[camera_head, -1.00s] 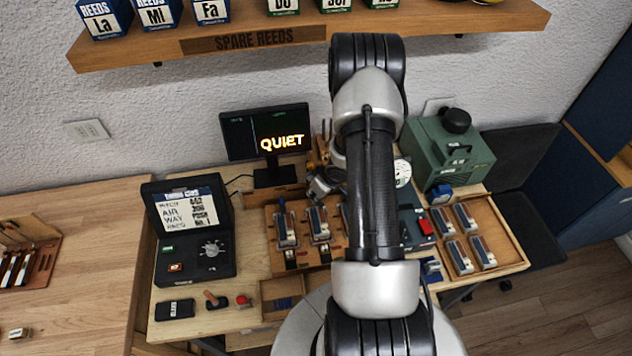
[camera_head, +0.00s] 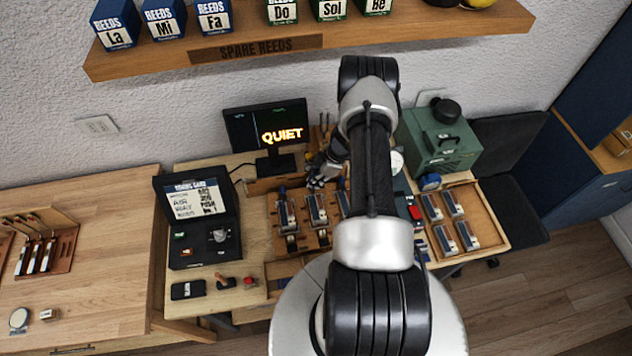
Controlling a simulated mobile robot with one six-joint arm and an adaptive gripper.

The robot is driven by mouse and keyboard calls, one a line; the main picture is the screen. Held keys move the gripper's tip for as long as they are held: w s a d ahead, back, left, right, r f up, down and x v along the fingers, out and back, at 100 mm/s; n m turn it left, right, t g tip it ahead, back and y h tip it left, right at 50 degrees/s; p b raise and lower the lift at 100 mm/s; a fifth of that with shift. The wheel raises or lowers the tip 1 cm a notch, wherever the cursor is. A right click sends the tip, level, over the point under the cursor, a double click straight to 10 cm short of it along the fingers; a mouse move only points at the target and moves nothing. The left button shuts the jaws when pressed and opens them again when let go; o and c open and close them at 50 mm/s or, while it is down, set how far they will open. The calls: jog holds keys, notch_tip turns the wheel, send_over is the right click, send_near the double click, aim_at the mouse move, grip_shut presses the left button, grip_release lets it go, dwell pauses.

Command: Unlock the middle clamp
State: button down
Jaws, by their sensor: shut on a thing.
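A wooden rack (camera_head: 276,236) on the bench holds a row of metal reed units with clamps. The left unit (camera_head: 287,211) has a blue lever standing up at its far end. The middle unit (camera_head: 317,208) stands right of it, and a third (camera_head: 343,203) is partly behind my arm. My gripper (camera_head: 318,182) is at the far end of the middle unit, shut on the middle clamp. The jaws are small and dark here, and the clamp's lever is largely hidden by them. My arm hides the rack's right part.
A monitor (camera_head: 265,127) reading QUIET stands behind the rack. An open black case (camera_head: 198,222) is at the left. A green machine (camera_head: 438,140) and a tray of reed units (camera_head: 490,222) are at the right. A shelf (camera_head: 350,42) of reed boxes hangs above.

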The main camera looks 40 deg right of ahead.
jog(key=shift+a+f+n+g+y+b, duration=0.15)
jog(key=shift+n+b, duration=0.1)
jog(key=shift+n, duration=0.2)
jog(key=shift+d+f+n+g+y+b, duration=0.15)
jog(key=shift+n+b, duration=0.1)
jog(key=shift+n, duration=0.2)
jog(key=shift+s+a, duration=0.1)
jog(key=shift+a, duration=0.05)
jog(key=c, duration=1.7)
grip_release()
jog(key=shift+r, duration=0.15)
jog(key=shift+r, duration=0.25)
jog(key=v, duration=1.1)
jog(key=shift+r, duration=0.2)
